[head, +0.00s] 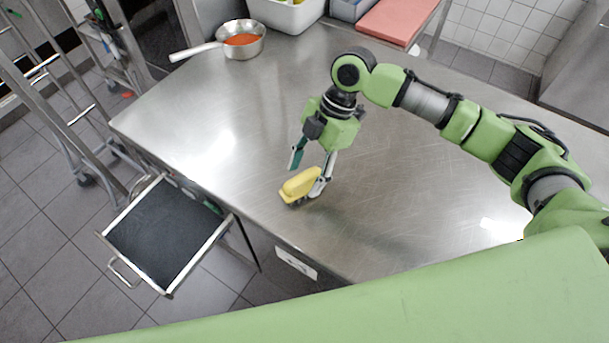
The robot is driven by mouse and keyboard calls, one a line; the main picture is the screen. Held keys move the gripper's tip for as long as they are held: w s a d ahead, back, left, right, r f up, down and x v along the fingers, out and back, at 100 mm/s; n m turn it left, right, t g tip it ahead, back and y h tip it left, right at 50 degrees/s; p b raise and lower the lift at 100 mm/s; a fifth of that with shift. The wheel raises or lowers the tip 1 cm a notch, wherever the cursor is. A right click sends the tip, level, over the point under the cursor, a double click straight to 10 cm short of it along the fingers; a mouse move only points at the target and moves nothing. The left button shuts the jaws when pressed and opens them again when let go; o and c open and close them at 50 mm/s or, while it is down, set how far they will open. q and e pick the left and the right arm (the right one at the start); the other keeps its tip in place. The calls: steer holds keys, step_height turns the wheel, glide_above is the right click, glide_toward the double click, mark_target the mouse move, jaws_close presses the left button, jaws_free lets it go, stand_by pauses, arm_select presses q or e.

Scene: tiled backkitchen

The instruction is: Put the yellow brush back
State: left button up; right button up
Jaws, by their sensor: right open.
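The yellow brush (301,184) lies on the steel table (400,215) near its front edge. My right gripper (306,173) reaches down over the brush, with one finger on its left and behind it and the other close against its right end. The fingers are apart. I cannot tell whether either finger touches the brush. My left gripper is not in the head view.
An open drawer (165,238) with a dark, empty-looking bottom sticks out at the table's front left. A saucepan (240,38) with orange contents, a white bin (287,12) and a red board (396,20) stand at the back. The table's left part is clear.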

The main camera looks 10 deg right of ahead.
steer(key=b+v, duration=0.1)
steer(key=v, duration=0.9)
steer(key=shift+d+r+b, duration=0.2)
steer(key=shift+r+b, duration=0.15)
steer(key=shift+b, duration=0.05)
